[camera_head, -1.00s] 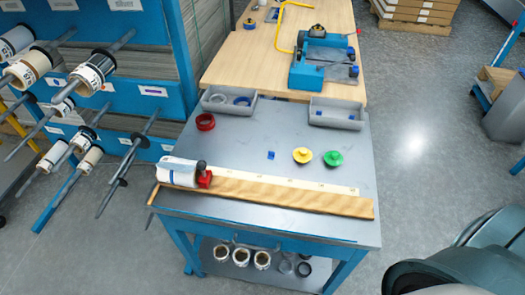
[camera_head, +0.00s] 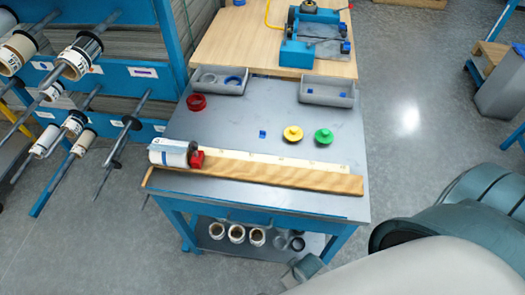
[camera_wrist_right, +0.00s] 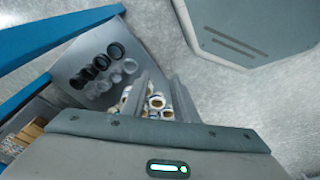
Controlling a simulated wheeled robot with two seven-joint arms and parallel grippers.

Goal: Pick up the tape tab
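A small blue square (camera_head: 263,134), which looks like the tape tab, lies flat on the grey bench top (camera_head: 225,125), left of a yellow knob and apart from other things. My right gripper (camera_head: 303,268) is low at the bottom of the head view, in front of the bench and well away from the blue square. In the right wrist view its two fingers (camera_wrist_right: 162,85) are apart with nothing held between them. The blue square is not seen in that view. My left gripper is not in view.
A yellow knob (camera_head: 293,133) and a green knob (camera_head: 324,136) stand on the bench. A white roll (camera_head: 172,154) lies beside a wooden strip (camera_head: 285,172) along the front edge. Grey trays (camera_head: 219,80) stand behind. Rolls and dark rings (camera_wrist_right: 98,65) are on the lower shelf.

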